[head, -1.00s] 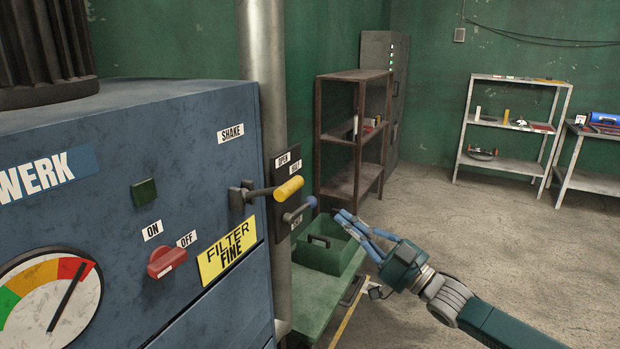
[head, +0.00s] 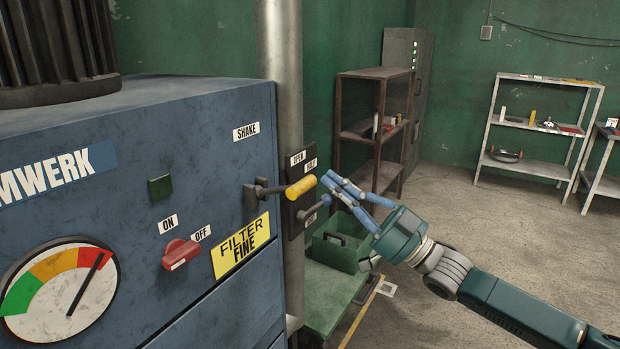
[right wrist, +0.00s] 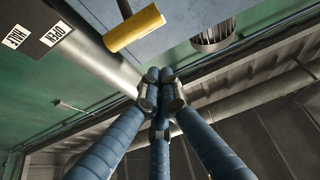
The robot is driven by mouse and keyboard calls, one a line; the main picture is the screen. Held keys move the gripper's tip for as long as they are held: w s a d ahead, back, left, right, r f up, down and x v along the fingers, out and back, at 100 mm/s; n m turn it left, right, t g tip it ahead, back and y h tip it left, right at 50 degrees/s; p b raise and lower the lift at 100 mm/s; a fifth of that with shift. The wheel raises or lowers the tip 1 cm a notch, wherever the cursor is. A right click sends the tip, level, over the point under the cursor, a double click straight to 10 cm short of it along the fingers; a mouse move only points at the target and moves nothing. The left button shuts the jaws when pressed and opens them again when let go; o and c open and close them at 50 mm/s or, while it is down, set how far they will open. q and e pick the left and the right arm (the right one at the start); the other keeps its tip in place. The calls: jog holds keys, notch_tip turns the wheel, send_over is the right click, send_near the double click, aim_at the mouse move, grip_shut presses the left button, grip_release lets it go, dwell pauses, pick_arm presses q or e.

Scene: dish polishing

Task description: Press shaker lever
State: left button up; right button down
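The shaker lever (head: 301,187) has a yellow cylindrical handle on a dark arm. It sticks out to the right from the blue machine, below the SHAKE label (head: 246,131). My right gripper (head: 327,178) is just right of the handle's end, at about its height in the head view. In the right wrist view its blue fingers (right wrist: 161,88) come together at the tips with nothing between them. The yellow handle (right wrist: 135,27) shows above the fingertips there, with a gap between. My left gripper is not in view.
A red switch (head: 181,254) and a gauge (head: 62,290) are on the machine front. A vertical pipe (head: 282,70) stands behind the lever. A green crate (head: 335,252) is below.

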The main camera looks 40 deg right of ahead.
aim_at(310, 181)
jog(key=w+p, duration=0.1)
jog(key=w, duration=0.1)
jog(key=w+a+p, duration=0.1)
jog(key=w, duration=0.1)
jog(key=w+a+p, duration=0.1)
jog(key=shift+w+a+r+p, duration=0.15)
jog(key=shift+w+p, duration=0.2)
jog(key=shift+w, duration=0.05)
jog(key=shift+s+f, duration=0.2)
jog(key=shift+f, duration=0.25)
jog(key=shift+f, duration=0.1)
